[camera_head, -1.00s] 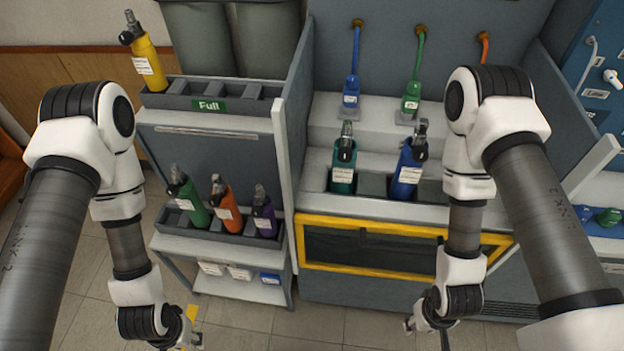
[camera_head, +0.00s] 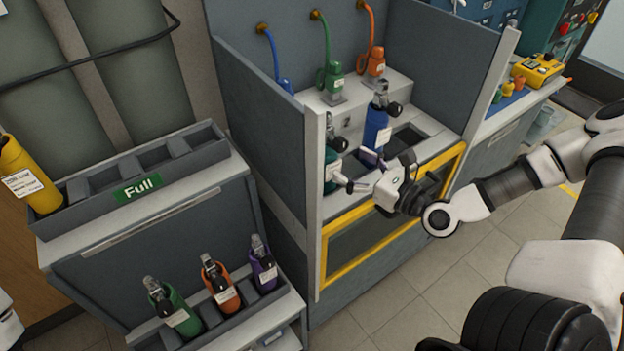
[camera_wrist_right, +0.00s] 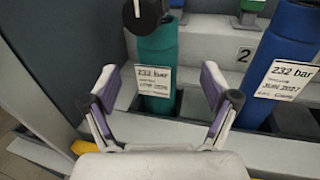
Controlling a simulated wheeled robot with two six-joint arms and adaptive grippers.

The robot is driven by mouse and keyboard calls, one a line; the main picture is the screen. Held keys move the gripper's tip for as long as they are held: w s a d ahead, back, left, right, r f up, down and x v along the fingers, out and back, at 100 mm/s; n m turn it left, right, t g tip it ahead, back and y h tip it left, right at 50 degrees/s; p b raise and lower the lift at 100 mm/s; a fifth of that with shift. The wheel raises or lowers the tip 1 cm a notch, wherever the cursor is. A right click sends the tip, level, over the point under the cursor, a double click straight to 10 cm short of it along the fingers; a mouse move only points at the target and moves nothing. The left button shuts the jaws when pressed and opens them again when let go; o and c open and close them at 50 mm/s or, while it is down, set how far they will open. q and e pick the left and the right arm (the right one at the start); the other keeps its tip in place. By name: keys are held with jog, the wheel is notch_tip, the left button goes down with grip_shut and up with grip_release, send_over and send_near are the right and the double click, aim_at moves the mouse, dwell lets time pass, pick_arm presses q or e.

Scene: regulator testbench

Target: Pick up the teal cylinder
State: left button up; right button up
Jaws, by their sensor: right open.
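The teal cylinder (camera_head: 330,168) stands upright in the left slot of the bench, partly hidden by the side panel in the head view. In the right wrist view the teal cylinder (camera_wrist_right: 158,48) shows a 232 bar label and a black knob. My right gripper (camera_head: 361,171) is open and empty in front of it. In the right wrist view, the right gripper (camera_wrist_right: 158,88) has its fingers to either side of the cylinder's lower part; I cannot tell whether they reach around it. My left gripper is out of view.
A blue cylinder (camera_head: 376,128) stands to the right of the teal one, also close in the right wrist view (camera_wrist_right: 283,60). The bench's grey side panel (camera_head: 313,190) rises close on the left. A rack (camera_head: 215,315) holds green, orange and purple cylinders.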

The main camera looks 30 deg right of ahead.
aim_at(336, 156)
jog(key=shift+w+a+b, duration=0.2)
jog(key=shift+w+b, duration=0.1)
jog(key=shift+w, duration=0.15)
jog(key=shift+w+a+r+b, duration=0.1)
jog(key=shift+w+a+b, duration=0.25)
jog(key=shift+w+b, duration=0.15)
jog(key=shift+w+a, duration=0.1)
jog(key=shift+w, duration=0.4)
jog(key=b+x, duration=0.1)
jog(key=x, duration=0.3)
jog(key=shift+w+a, duration=0.15)
jog(key=shift+w, duration=0.1)
jog(key=shift+s, duration=0.1)
jog(key=c, duration=1.5)
